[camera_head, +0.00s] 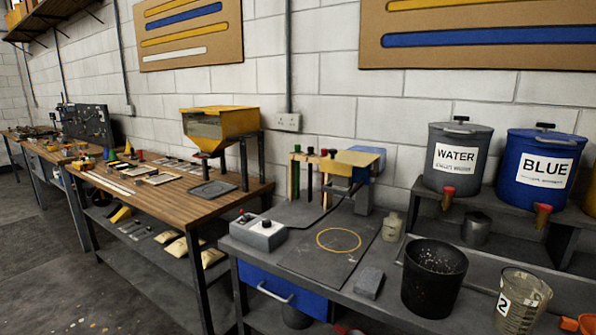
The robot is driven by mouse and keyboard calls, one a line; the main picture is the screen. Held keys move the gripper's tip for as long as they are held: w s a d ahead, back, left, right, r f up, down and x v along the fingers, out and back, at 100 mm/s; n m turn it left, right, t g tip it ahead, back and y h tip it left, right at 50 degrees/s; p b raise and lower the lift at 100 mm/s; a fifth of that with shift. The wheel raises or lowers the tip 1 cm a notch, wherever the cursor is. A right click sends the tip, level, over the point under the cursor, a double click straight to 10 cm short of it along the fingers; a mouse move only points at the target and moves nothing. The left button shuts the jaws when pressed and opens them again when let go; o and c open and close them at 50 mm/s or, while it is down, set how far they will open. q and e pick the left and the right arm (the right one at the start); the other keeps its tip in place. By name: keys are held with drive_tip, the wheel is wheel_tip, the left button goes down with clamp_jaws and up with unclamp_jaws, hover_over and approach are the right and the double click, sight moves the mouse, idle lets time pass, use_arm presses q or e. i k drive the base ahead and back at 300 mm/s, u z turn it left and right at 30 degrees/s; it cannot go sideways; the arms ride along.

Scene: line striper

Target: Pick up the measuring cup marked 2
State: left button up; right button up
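Neither of my grippers shows in the head view.
A black speckled bucket (433,279) stands just left of the cup. A red-tipped object (586,323) lies at its right. Behind are the WATER drum (456,158) and BLUE drum (540,172) on a raised shelf, with a grey block (369,283) farther left.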

sight(523, 299)
drive_tip(key=z, duration=1.3)
drive_tip(key=k, duration=0.5)
drive_tip(key=z, duration=1.15)
drive_tip(key=i, duration=0.7)
drive_tip(key=u, duration=0.2)
